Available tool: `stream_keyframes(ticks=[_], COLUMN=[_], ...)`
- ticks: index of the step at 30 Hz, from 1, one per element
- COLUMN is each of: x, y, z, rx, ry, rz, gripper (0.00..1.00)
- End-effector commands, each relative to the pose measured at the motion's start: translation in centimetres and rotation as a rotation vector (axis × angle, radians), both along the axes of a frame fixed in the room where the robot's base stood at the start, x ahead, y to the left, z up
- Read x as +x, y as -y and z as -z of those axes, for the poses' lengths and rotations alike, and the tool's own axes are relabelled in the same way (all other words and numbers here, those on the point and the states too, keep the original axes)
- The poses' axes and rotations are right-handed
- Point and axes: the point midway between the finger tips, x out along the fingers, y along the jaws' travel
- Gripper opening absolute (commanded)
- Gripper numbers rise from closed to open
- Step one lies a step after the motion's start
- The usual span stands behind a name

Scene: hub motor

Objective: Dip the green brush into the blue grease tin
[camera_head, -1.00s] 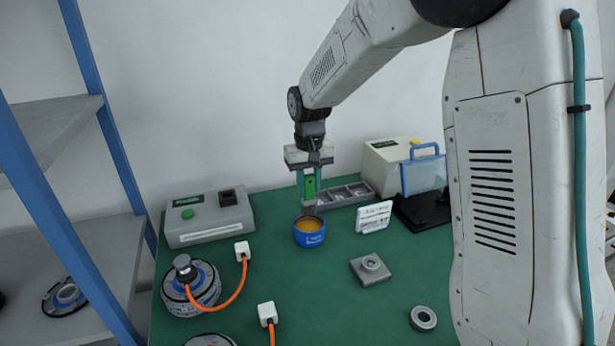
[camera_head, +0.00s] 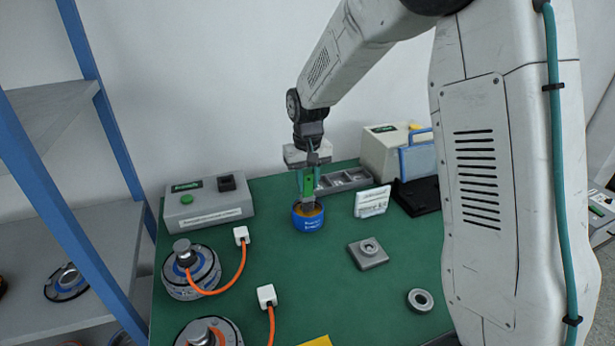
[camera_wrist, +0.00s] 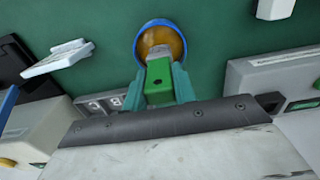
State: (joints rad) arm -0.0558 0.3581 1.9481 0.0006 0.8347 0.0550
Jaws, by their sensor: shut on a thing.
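My gripper (camera_head: 308,184) is shut on the green brush (camera_head: 308,188) and holds it upright above the blue grease tin (camera_head: 307,223). The brush's grey lower end reaches down into the tin's opening, over the orange-yellow grease. In the wrist view the green brush handle (camera_wrist: 159,80) sits between the two teal fingers (camera_wrist: 162,84), and its tip overlaps the grease inside the blue tin rim (camera_wrist: 139,36). I cannot tell how deep the bristles are in the grease. The tin stands on the green bench top.
A grey control box (camera_head: 208,204) stands left of the tin and a grey compartment tray (camera_head: 345,180) behind it. A white card (camera_head: 372,201) stands to the right. Hub motors with orange cables (camera_head: 190,270) lie front left. A grey block (camera_head: 368,254) and a ring (camera_head: 420,300) lie front right.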

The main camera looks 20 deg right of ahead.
Motion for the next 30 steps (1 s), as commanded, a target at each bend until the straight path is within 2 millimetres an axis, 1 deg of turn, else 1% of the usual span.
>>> stream_keyframes(ticks=[18,22,30], x=[-0.1,-0.1,0.0], y=[0.0,0.0,0.0], z=[3.1,3.4,3.5], rx=[0.0,0.0,0.0], ry=[-0.002,-0.002,-0.001], rz=[0.0,0.0,0.0], gripper=[0.09,0.09,0.09])
